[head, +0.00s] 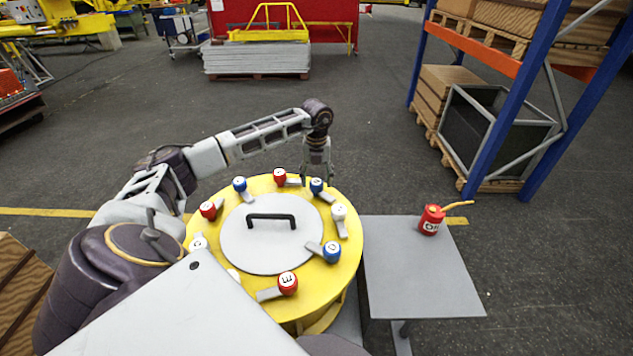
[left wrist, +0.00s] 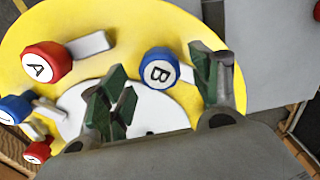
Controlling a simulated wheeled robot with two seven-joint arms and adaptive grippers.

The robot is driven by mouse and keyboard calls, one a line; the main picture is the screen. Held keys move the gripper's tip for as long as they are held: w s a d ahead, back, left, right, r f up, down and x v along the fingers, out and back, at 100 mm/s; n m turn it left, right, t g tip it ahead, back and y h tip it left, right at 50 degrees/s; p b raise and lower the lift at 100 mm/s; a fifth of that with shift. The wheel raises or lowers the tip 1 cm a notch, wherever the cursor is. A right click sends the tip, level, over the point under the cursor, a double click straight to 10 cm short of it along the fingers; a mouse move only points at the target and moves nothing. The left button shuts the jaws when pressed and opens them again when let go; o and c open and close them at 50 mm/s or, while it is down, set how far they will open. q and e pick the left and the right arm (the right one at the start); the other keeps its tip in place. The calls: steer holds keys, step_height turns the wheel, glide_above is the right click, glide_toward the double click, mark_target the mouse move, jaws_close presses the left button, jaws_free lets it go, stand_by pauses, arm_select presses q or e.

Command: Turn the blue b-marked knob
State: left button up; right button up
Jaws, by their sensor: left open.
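The blue b-marked knob (left wrist: 160,68) shows in the left wrist view, its white top marked B, between the two green-padded fingers of my left gripper (left wrist: 158,75). The gripper is open, with a gap to the knob on both sides in that view. In the head view the left gripper (head: 317,178) points down over the far right rim of the round yellow drum, at a blue knob (head: 316,187) whose letter is too small to read. My right gripper is not in view.
Other knobs with levers ring the yellow drum (head: 350,262), including a red A knob (left wrist: 42,62) beside the B knob. A black handle (head: 271,218) stands on the grey lid. A red can (head: 431,220) stands on the grey table (head: 420,280) to the right.

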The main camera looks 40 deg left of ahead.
mark_target(316, 181)
arm_select(q)
step_height(316, 181, up, 10)
stand_by(0.5)
steer(key=shift+f, duration=0.15)
stand_by(0.5)
